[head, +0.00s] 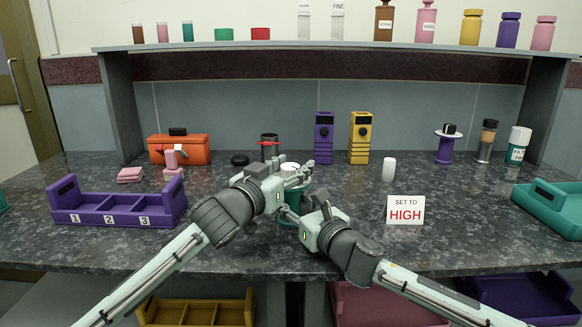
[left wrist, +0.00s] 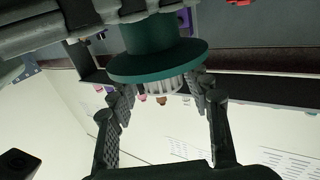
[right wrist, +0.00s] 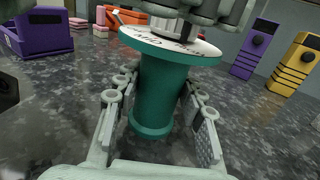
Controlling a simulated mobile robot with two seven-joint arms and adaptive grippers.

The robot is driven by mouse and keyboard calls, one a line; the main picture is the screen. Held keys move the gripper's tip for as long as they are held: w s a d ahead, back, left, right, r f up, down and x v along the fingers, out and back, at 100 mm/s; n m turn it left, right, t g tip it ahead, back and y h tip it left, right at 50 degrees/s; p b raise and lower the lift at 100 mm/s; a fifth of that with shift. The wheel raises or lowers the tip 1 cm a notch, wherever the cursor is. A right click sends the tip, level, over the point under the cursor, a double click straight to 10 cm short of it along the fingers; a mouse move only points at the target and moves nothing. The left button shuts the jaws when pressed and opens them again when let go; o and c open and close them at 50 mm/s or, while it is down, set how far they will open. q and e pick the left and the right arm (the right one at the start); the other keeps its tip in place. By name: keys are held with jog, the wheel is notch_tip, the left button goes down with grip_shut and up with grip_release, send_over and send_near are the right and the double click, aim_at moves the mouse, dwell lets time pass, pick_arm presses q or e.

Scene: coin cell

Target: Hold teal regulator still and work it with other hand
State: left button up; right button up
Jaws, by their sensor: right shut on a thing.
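The teal regulator (head: 293,204) stands upright on the counter, partly hidden by both grippers in the head view. The right wrist view shows its teal body (right wrist: 160,95) and a wide flange with a white lettered dial face on top. My right gripper (right wrist: 160,115) is shut on the body from the near side. A pale ribbed knob (left wrist: 166,88) shows beside the teal flange in the left wrist view. My left gripper (left wrist: 165,95) is above the regulator, with its fingers apart on either side of the knob. The sign reading SET TO HIGH (head: 405,210) stands to the right.
A purple tray (head: 117,216) numbered 1 to 3 is at left, with an orange box (head: 179,149) behind. Purple (head: 323,140) and yellow (head: 360,140) units stand behind the regulator. A small white cylinder (head: 389,169) is nearby. A teal tray (head: 553,207) is at far right.

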pick_arm(q)
jog(key=shift+a, duration=0.1)
pick_arm(e)
jog(key=shift+d+f, duration=0.1)
pick_arm(q)
jog(key=shift+s+a+f, duration=0.1)
jog(key=shift+s+a, duration=0.1)
jog(key=shift+s, duration=0.15)
pick_arm(e)
jog(key=shift+w, duration=0.1)
pick_arm(q)
jog(key=v, duration=1.1)
jog(key=shift+s, duration=0.15)
pick_arm(e)
jog(key=o, duration=1.4)
